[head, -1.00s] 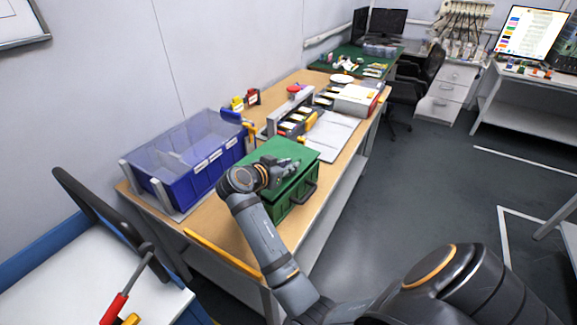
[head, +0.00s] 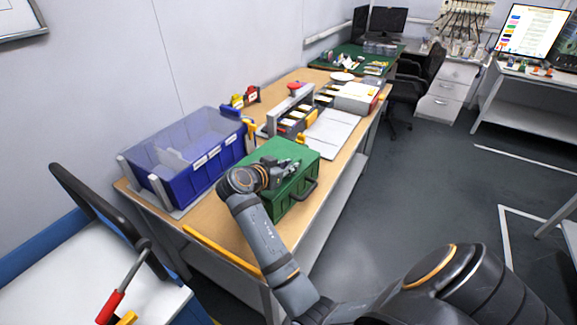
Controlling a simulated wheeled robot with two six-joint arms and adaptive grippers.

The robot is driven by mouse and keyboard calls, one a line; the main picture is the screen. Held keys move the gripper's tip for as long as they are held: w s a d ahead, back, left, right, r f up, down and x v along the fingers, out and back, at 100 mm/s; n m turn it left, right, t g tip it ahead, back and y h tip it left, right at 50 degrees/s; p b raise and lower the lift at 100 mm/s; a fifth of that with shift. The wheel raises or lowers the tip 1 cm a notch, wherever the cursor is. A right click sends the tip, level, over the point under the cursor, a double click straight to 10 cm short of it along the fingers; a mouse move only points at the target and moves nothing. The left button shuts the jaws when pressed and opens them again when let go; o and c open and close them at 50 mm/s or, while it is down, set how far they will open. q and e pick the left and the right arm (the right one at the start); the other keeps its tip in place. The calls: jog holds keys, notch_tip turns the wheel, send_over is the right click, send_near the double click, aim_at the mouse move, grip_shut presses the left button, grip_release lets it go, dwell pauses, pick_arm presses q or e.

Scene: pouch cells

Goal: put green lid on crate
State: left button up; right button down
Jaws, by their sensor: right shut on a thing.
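The green lid (head: 298,149) lies flat over the top of the green crate (head: 283,204), which stands on the near part of the wooden table. No clear gap shows between them, but my arm hides the near left corner. The crate's dark handle (head: 304,191) shows on its right side. My right gripper (head: 293,164) is over the lid's top and is shut on the lid. The fingertips are small and the exact grip is hard to see. My left gripper is not in view.
A blue bin with a clear cover (head: 190,160) stands close to the left of the crate. Behind the crate are a pale flat board (head: 332,131), a grey holder with yellow-and-black items (head: 292,119) and a white box (head: 356,98). The table's right edge is near the crate.

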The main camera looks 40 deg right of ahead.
jog(key=shift+f, duration=0.25)
jog(key=c, duration=1.2)
grip_release()
notch_tip(320, 180, up, 10)
